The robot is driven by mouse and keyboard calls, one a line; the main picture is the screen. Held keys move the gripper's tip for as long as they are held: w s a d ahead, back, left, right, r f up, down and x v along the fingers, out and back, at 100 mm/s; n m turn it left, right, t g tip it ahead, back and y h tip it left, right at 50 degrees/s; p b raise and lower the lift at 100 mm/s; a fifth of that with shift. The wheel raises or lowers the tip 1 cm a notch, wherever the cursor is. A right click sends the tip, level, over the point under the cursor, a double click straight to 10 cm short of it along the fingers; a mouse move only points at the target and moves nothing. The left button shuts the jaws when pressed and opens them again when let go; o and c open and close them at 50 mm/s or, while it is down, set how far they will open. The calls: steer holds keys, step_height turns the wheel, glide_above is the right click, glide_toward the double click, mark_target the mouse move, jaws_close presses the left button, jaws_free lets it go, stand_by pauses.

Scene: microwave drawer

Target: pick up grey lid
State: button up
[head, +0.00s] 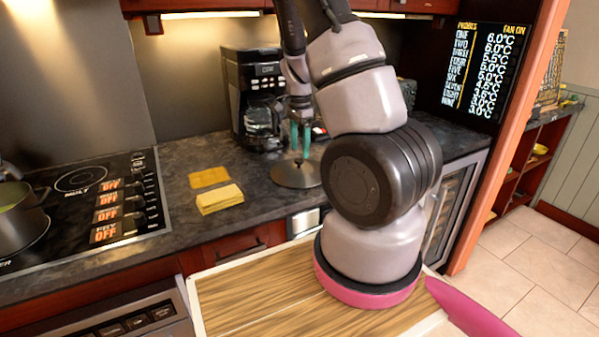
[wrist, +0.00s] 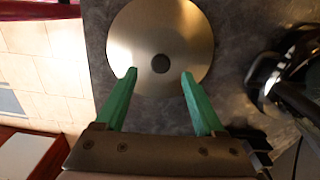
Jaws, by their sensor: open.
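The grey lid (head: 290,175) is a flat round metal disc lying on the dark countertop, partly hidden by my arm in the head view. In the wrist view the lid (wrist: 160,28) shows a dark round knob (wrist: 160,63) at its middle. My gripper (head: 300,154) is above the lid with its green fingers pointing down. In the wrist view my gripper (wrist: 159,75) is open and empty, with its fingertips on either side of the knob. I cannot tell the exact height of the fingertips over the lid.
A black coffee maker (head: 252,98) stands just behind the lid. Yellow sponges or cloths (head: 219,198) lie to the left on the counter. A cooktop (head: 90,205) with a pot (head: 18,220) is at the far left.

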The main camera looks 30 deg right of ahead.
mark_target(299, 159)
step_height(299, 159, down, 4)
steer(key=shift+a+r, duration=0.1)
steer(key=shift+r, duration=0.05)
jaws_close()
stand_by(1.4)
